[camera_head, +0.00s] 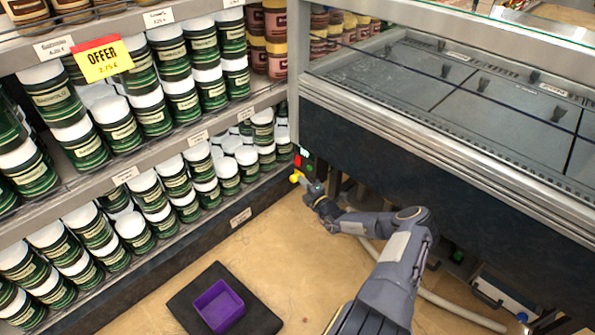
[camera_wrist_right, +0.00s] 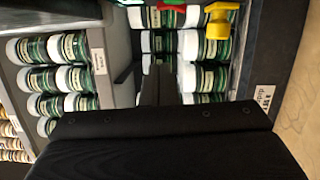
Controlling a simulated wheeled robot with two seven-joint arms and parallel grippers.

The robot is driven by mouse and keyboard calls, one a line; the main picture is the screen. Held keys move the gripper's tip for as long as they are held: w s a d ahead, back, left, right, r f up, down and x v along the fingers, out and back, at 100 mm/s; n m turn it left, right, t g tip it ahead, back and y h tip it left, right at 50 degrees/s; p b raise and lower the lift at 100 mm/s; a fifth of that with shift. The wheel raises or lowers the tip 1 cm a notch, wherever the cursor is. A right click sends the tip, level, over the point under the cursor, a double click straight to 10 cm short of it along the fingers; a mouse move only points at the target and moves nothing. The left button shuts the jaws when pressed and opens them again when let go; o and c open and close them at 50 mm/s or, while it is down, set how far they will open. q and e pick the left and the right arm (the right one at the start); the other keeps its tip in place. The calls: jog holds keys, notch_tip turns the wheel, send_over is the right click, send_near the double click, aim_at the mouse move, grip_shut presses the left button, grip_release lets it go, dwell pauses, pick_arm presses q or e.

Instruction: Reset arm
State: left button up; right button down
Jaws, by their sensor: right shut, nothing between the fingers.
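My right gripper (camera_head: 313,190) reaches forward from the lower right, low beside the corner where the shelf meets the freezer cabinet. It is shut with nothing between its fingers. A small yellow part (camera_head: 296,177) shows just beyond its tip; I cannot tell from the head view whether they touch. In the right wrist view, the dark shut fingers (camera_wrist_right: 158,85) point at the shelf jars. The yellow part (camera_wrist_right: 218,22) is up and to the right there, apart from the fingers in the picture. My left gripper is not in view.
A shelf of green jars (camera_head: 130,225) stands left. The freezer cabinet (camera_head: 400,130) stands right, with red and green parts (camera_head: 303,158) at its near corner. A purple box (camera_head: 232,296) sits on a black mat (camera_head: 262,320). A pale hose (camera_head: 450,305) lies right; the middle floor is clear.

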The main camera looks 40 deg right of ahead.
jog(key=shift+s+a, duration=0.15)
jog(key=shift+s, duration=0.5)
